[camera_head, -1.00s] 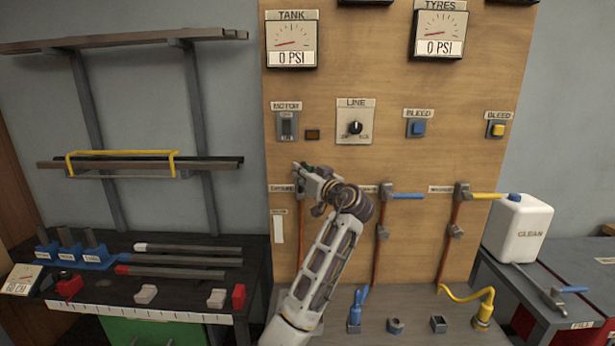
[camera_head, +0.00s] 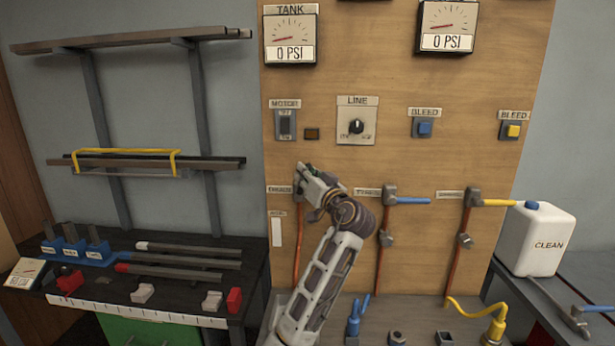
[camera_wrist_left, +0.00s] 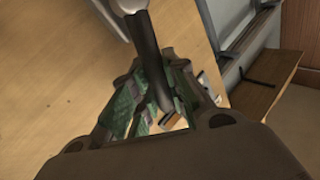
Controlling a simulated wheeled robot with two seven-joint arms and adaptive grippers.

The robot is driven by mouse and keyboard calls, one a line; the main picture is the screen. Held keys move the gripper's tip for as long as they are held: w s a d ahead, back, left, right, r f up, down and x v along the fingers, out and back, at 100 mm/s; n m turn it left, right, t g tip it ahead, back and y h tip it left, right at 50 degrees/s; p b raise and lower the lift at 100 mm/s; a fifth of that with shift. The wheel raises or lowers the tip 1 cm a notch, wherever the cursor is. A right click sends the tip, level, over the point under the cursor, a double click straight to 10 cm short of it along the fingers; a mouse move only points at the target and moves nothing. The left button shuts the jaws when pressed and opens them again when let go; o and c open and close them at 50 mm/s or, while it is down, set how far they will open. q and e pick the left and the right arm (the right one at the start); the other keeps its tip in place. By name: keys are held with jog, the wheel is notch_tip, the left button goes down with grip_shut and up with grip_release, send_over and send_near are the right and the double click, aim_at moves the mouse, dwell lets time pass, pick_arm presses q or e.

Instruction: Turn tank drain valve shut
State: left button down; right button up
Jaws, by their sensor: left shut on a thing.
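The wooden panel (camera_head: 400,80) carries three valve stations in a row. My left gripper (camera_head: 303,172) is at the leftmost station and hides most of that valve. In the left wrist view my left gripper (camera_wrist_left: 160,105) is shut on a dark valve handle (camera_wrist_left: 150,50), with green finger pads on either side of it. I cannot tell which way that valve is turned. The blue-handled valve (camera_head: 400,200) and the yellow-handled valve (camera_head: 488,203) both have their handles pointing right. The tank gauge (camera_head: 291,40) reads 0 PSI. My right gripper is not in view.
A bench (camera_head: 200,260) with bars and small blocks stands at left below a wall rack (camera_head: 140,160). A blue hose end (camera_head: 353,318) and a yellow hose (camera_head: 480,312) stand on the ledge below the panel. A white jug (camera_head: 540,240) stands at right.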

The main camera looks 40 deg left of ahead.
pick_arm(q)
jog(key=shift+w+d+f+m+t+b, duration=0.2)
jog(key=shift+d+f+m+t+b, duration=0.1)
jog(key=shift+m+b, duration=0.35)
jog(key=shift+d+m+y+b, duration=0.15)
jog(key=shift+m+y+b, duration=0.15)
jog(key=shift+y, duration=0.1)
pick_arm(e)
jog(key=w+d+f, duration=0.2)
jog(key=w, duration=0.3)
pick_arm(q)
jog(key=w+d+f+m+t+h+b, duration=0.1)
jog(key=f+m+t+h+b, duration=0.1)
jog(key=m+t, duration=0.4)
jog(key=w+d+f+m+t+h+b, duration=0.1)
jog(key=d+f+m+t+h+b, duration=0.1)
jog(key=m, duration=1.1)
jog(key=shift+w+d+f+t+h+b, duration=0.25)
jog(key=shift+f+t+h+b, duration=0.45)
jog(key=shift+f+t+b, duration=0.95)
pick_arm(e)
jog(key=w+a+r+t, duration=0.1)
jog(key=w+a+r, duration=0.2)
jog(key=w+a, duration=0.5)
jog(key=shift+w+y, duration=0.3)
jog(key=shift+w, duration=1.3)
pick_arm(q)
jog(key=shift+r+m+t, duration=0.25)
jog(key=shift+r+m, duration=0.05)
jog(key=shift+m, duration=0.05)
